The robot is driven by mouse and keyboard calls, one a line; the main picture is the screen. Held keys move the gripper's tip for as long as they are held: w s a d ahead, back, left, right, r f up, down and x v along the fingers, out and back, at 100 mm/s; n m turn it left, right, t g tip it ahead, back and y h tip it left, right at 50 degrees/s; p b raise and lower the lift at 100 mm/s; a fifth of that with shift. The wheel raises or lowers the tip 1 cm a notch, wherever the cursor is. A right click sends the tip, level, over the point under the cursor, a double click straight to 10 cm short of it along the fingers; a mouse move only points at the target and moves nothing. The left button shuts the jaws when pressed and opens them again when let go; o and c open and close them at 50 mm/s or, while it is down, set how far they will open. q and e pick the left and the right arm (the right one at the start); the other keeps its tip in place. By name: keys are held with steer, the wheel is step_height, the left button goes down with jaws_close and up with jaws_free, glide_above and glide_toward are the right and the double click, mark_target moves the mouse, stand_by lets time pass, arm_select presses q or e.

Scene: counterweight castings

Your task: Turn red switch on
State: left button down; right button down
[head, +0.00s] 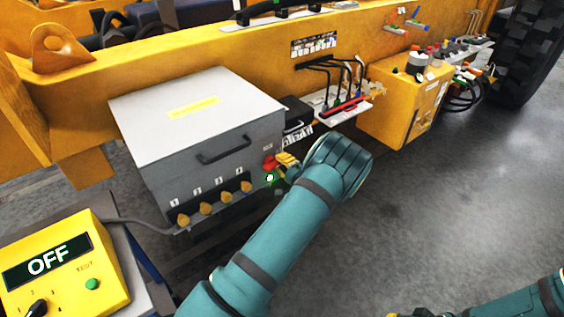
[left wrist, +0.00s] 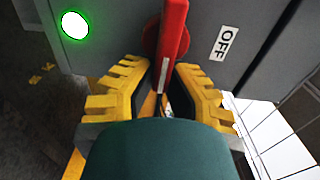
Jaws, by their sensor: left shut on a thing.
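The red switch (left wrist: 174,35) is a flat red handle on a round red base, on the face of a grey box (head: 200,115). In the head view the red switch (head: 269,162) shows at the box's right front corner, partly hidden by my gripper. My left gripper (left wrist: 166,88) has its yellow fingers on both sides of the handle's end and is shut on it. It also shows in the head view (head: 285,163). An "OFF" label (left wrist: 225,42) is right of the handle. A green lamp (left wrist: 75,25) glows to its left. My right gripper (head: 412,314) barely shows at the bottom edge, its fingers unclear.
A yellow tester (head: 62,265) reading "OFF" stands at the lower left. Several brass-coloured knobs (head: 206,209) stick out along the grey box's lower front. A yellow beam (head: 235,62) runs behind, with a yellow box (head: 402,100) at right. The floor at right is clear.

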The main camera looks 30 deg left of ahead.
arm_select(q)
steer(key=shift+s+a+f, duration=0.15)
steer(key=shift+s+a, duration=0.1)
steer(key=shift+a, duration=0.1)
steer(key=c, duration=1)
jaws_free()
steer(key=shift+a, duration=0.1)
steer(key=shift+d, duration=0.55)
steer(key=v, duration=1.1)
steer(key=shift+s, duration=0.1)
